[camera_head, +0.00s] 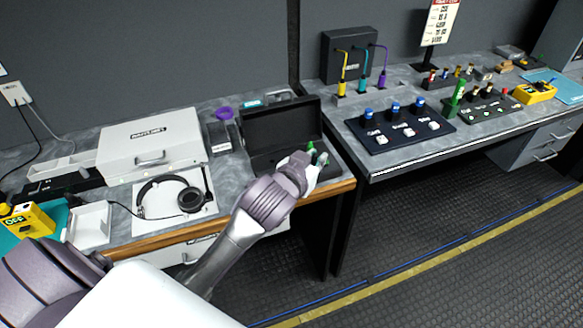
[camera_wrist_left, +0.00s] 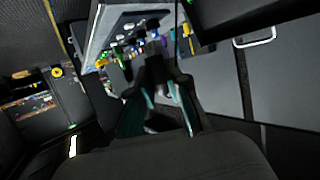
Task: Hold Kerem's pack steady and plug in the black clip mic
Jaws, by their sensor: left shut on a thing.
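My left gripper (camera_head: 313,158) is at the front right of an open black case (camera_head: 283,122) on the left bench. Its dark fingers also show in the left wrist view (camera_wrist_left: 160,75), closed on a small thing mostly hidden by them. Small green parts show right at the fingertips; I cannot tell whether they belong to the held thing or the case. Three blue-topped units with white name labels stand on a black board (camera_head: 388,146) on the right bench. The names are too small to read, so I cannot tell which is Kerem's pack. I cannot pick out the black clip mic. My right gripper is out of view.
Headphones (camera_head: 192,200) and a white case (camera_head: 150,147) lie on the left bench. A black stand with yellow, teal and purple cables (camera_head: 363,70) stands behind the board. A green bottle-like thing (camera_head: 457,95) stands right of it. A gap separates the benches.

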